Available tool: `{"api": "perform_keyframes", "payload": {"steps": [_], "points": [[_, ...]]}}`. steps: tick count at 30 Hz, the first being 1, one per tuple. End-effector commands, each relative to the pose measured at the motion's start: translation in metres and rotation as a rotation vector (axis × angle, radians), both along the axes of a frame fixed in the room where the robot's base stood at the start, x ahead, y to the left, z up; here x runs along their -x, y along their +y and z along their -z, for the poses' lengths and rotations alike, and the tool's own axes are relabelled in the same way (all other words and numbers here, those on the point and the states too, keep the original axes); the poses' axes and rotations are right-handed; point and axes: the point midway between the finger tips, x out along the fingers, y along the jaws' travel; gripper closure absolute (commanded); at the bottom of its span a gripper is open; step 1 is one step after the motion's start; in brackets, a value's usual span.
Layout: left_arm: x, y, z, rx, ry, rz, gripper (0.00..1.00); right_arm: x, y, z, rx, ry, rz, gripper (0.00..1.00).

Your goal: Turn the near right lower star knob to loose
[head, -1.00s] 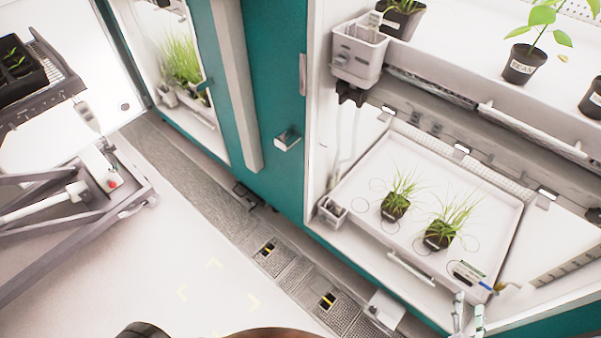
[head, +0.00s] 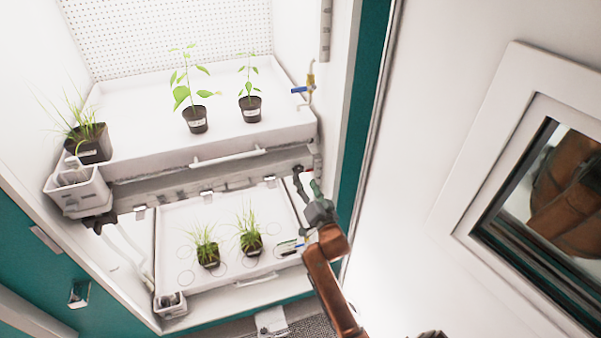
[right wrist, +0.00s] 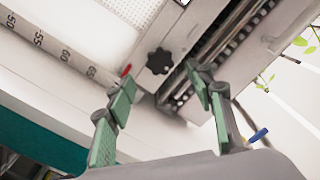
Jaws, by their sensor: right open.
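A black star knob (right wrist: 159,61) sits on a pale bracket in the right wrist view, beside a slotted dark rail. My right gripper (right wrist: 160,80) is open and empty. Its two green-padded fingers point toward the knob, one on each side of it in the picture; I see no contact. In the head view my right gripper (head: 307,181) is at the right front end of the upper shelf (head: 225,155), above the lower tray (head: 175,220). The knob cannot be made out there beside the gripper. My left gripper is not in view.
A numbered scale (right wrist: 62,55) and a red pointer (right wrist: 126,70) lie left of the knob. Potted plants stand on both levels. A blue-handled valve (head: 300,90) is above the gripper. The open door (head: 440,130) with a window is at right.

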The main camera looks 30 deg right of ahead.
Motion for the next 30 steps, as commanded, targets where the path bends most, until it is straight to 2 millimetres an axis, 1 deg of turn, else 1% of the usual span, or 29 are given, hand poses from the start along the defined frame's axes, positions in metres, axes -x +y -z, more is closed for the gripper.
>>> {"api": "perform_keyframes", "payload": {"steps": [1,6,12,21,30], "points": [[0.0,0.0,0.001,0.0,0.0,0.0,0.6,-0.009,-0.002,0.0,0.001,-0.002,-0.001,0.51],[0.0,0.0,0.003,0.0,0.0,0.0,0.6,-0.034,-0.008,0.0,0.002,-0.001,0.0,0.51],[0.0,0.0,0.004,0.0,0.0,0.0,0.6,-0.05,-0.012,0.0,0.003,0.0,0.001,0.51],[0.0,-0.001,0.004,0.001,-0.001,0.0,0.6,-0.052,-0.013,-0.001,0.002,-0.001,0.0,0.51],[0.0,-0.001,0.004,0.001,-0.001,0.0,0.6,-0.052,-0.012,-0.001,0.002,-0.001,0.0,0.72]]}}
